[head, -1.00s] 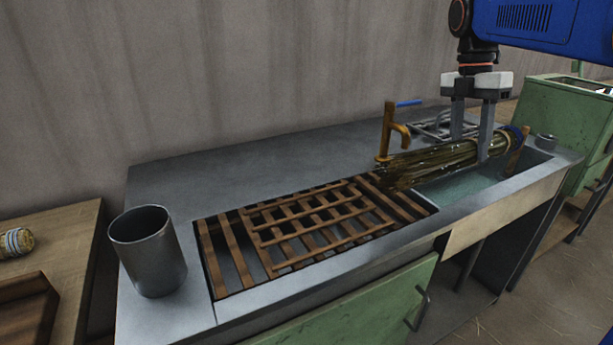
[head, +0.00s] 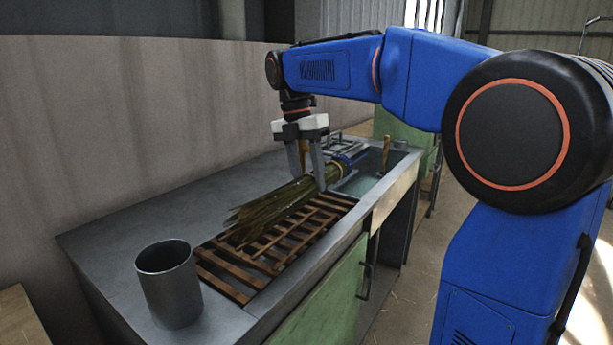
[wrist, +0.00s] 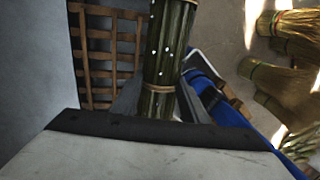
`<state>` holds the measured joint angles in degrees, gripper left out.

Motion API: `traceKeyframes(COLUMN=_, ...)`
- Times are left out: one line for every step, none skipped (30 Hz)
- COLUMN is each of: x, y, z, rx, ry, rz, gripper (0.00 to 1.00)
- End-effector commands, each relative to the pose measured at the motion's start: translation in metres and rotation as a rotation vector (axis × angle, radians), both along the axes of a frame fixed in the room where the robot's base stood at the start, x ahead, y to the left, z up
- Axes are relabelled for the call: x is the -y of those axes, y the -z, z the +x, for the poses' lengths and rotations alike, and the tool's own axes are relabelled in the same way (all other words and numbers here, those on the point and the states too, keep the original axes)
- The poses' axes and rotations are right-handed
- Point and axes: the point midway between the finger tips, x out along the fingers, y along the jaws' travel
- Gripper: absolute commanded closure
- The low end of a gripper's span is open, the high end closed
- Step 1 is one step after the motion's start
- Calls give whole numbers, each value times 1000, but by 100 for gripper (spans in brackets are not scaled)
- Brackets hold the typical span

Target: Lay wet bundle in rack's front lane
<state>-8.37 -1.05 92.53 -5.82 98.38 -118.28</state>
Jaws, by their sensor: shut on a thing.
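I cannot tell whether the bundle touches the slats.
A metal cylinder (head: 170,287) stands at the counter's near left. The water basin (head: 362,180) with a wooden handle (head: 385,152) lies beyond the rack. A tap (head: 303,150) is partly hidden behind my gripper. Several brooms (wrist: 285,75) lie at right in the wrist view.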

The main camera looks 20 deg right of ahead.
Motion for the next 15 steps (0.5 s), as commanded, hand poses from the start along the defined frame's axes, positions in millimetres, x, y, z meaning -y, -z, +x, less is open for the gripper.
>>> traceKeyframes(x=0, y=5, z=-1, rx=-2, ry=0, rz=0, gripper=83)
traceKeyframes(x=0, y=7, z=-1, rx=-2, ry=0, rz=0, gripper=83)
traceKeyframes(x=0, y=11, z=-1, rx=-2, ry=0, rz=0, gripper=83)
traceKeyframes(x=0, y=14, z=0, rx=-1, ry=0, rz=0, gripper=83)
traceKeyframes(x=0, y=17, z=-1, rx=-2, ry=0, rz=0, gripper=83)
traceKeyframes(x=0, y=21, z=-1, rx=-3, ry=0, rz=-1, gripper=83)
traceKeyframes(x=0, y=24, z=-1, rx=-2, ry=0, rz=0, gripper=83)
traceKeyframes(x=0, y=26, z=-1, rx=-2, ry=0, rz=0, gripper=83)
traceKeyframes(x=0, y=30, z=0, rx=-1, ry=0, rz=0, gripper=83)
traceKeyframes(x=0, y=33, z=-1, rx=-2, ry=0, rz=0, gripper=83)
traceKeyframes(x=0, y=36, z=-1, rx=-2, ry=0, rz=0, gripper=83)
traceKeyframes(x=0, y=40, z=-1, rx=-2, ry=0, rz=0, gripper=83)
traceKeyframes(x=0, y=43, z=-1, rx=-2, ry=0, rz=0, gripper=83)
traceKeyframes(x=0, y=46, z=0, rx=-1, ry=0, rz=0, gripper=83)
traceKeyframes(x=0, y=50, z=-1, rx=-2, ry=-1, rz=0, gripper=83)
